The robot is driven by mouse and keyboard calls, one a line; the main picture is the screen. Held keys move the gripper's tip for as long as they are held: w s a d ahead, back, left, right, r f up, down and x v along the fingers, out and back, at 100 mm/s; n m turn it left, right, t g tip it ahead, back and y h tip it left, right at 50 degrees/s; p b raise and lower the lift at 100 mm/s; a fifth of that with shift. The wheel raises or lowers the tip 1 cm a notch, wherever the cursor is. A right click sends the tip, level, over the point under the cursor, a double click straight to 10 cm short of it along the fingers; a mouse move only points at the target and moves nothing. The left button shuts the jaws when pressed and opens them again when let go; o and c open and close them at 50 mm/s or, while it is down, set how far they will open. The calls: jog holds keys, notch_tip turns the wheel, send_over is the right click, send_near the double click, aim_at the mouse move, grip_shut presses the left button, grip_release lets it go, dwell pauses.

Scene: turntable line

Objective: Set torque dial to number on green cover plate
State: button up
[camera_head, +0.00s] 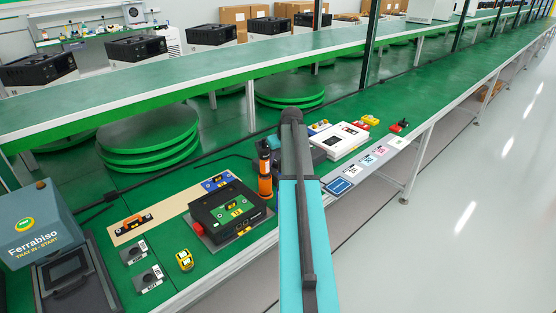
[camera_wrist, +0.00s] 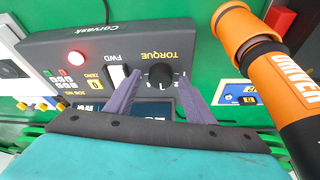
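The torque dial (camera_wrist: 161,75) is a black knob with a light pointer mark, on the dark Corvask controller (camera_wrist: 70,52) in the wrist view. My gripper (camera_wrist: 160,77) is open, one purple finger on each side of the dial. Contact with it cannot be told. A white FWD switch (camera_wrist: 117,76) is beside the left finger, and a lit display (camera_wrist: 152,107) is partly hidden by the gripper. In the head view, the green cover plate (camera_head: 234,213) lies on a black unit (camera_head: 212,225); its yellow label is too small to read surely. My arm mostly hides the controller there.
An orange and black driver (camera_wrist: 262,62) stands close to the right of my gripper; it also shows in the head view (camera_head: 264,180). A white box (camera_head: 338,142) and several cards lie beyond. A Ferrabiso box (camera_head: 37,225) is at the left.

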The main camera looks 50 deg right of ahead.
jog(key=shift+r, duration=0.1)
jog(key=b+v, duration=0.1)
jog(key=v, duration=1.2)
jog(key=shift+r, duration=0.3)
jog(key=shift+s, duration=0.1)
dwell(0.4)
